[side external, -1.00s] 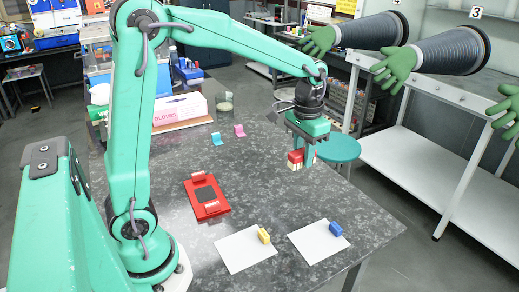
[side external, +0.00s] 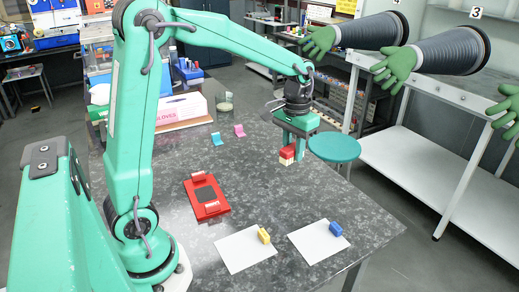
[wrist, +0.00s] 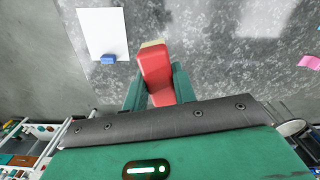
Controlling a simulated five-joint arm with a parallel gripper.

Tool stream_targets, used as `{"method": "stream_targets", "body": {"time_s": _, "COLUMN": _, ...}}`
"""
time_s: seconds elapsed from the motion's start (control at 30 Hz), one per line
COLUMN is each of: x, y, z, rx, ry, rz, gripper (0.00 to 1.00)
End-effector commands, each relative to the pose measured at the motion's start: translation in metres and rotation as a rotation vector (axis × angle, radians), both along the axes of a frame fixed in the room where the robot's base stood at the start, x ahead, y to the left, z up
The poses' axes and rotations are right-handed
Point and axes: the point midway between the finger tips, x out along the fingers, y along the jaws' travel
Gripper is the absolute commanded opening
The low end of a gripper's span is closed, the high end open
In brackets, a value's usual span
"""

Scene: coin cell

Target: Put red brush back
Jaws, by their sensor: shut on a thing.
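The red brush (side external: 287,152) has a red body and a pale strip along its lower edge. My gripper (side external: 294,146) is shut on it and holds it above the dark speckled table, near the table's far right edge. In the wrist view the red brush (wrist: 155,72) sits between the two green fingers of my gripper (wrist: 157,85), with its pale end pointing away. Whether the brush touches the table is hard to tell; it appears to hang above it.
Two white sheets lie at the front, one with a yellow brush (side external: 264,236), one with a blue brush (side external: 336,228). A red tray (side external: 207,197) with a dark pad lies mid-table. Pink (side external: 239,130) and cyan (side external: 217,138) pieces stand behind. A teal stool (side external: 334,147) is beyond the edge.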

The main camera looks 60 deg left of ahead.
Motion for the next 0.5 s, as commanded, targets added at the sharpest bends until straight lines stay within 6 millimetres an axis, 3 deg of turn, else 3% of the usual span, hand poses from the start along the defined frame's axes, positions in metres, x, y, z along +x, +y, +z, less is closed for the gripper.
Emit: {"method": "stream_targets", "body": {"time_s": 0.5, "x": -0.029, "y": 0.131, "z": -0.03, "rx": 0.0, "ry": 0.0, "rz": 0.631, "gripper": 0.05}}
